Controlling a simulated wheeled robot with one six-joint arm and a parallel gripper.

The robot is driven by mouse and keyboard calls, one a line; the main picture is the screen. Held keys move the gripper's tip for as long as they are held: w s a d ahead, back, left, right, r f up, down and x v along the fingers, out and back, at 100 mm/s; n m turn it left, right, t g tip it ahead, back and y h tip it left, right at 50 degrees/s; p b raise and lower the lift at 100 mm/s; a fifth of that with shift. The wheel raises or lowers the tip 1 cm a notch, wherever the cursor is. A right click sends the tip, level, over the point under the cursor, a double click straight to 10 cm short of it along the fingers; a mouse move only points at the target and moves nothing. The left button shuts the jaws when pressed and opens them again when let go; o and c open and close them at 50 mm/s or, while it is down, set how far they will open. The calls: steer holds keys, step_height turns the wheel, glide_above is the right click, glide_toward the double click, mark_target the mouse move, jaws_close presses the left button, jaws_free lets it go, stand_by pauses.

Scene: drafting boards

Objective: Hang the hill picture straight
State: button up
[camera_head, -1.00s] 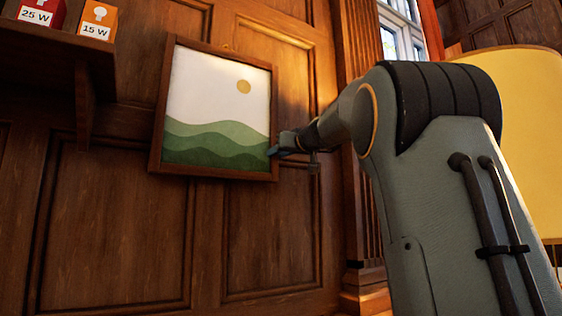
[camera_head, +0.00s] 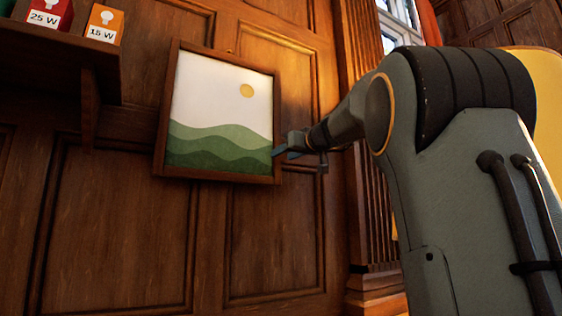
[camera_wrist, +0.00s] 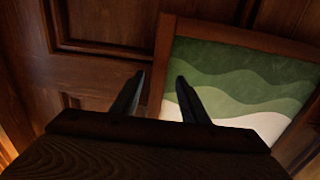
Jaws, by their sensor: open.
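The hill picture (camera_head: 220,112) hangs on the panelled wall: green hills and a yellow sun in a brown wooden frame.
A dark shelf (camera_head: 60,62) sticks out at upper left, holding a red 25 W box (camera_head: 48,15) and an orange 15 W box (camera_head: 104,24). A fluted wooden pilaster (camera_head: 370,205) and window stand right of the picture. A yellow surface (camera_head: 543,90) is at far right.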

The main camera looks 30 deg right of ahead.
steer(key=s+b, duration=0.1)
steer(key=s, duration=0.1)
steer(key=s+b, duration=0.1)
steer(key=s, duration=0.1)
steer(key=shift+s+d, duration=0.2)
steer(key=shift+s, duration=0.2)
